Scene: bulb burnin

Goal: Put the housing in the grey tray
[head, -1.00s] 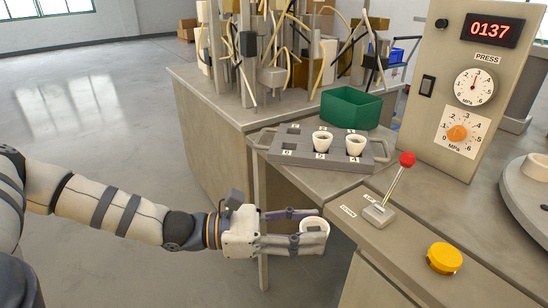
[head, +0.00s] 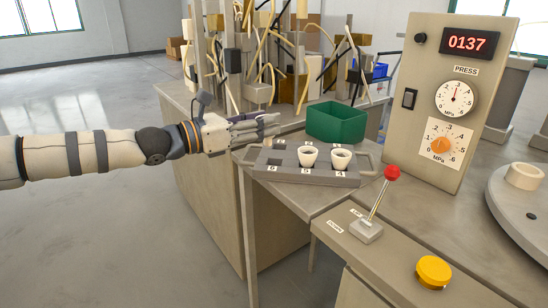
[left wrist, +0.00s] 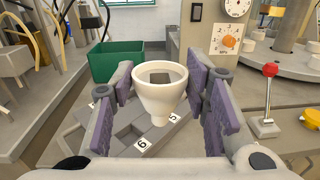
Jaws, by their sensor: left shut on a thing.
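My left gripper (head: 258,128) is shut on a white cup-shaped housing (left wrist: 160,95), wide rim up and narrow end down. The housing is held upright between the purple finger pads in the left wrist view; the fingers mostly hide it in the head view. The grey tray (head: 318,180) lies on the bench corner, with the gripper above and beyond its left end. Two white housings stand in the tray, one near label 5 (head: 308,156) and one near label 4 (head: 341,159). The slot by label 6 looks empty. My right gripper is not in view.
A green bin (head: 336,122) stands behind the tray. The press panel (head: 455,110) rises to the right. A red-knobbed lever (head: 391,172) and a yellow button (head: 433,271) sit in front of it. Fixtures with cables crowd the back bench.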

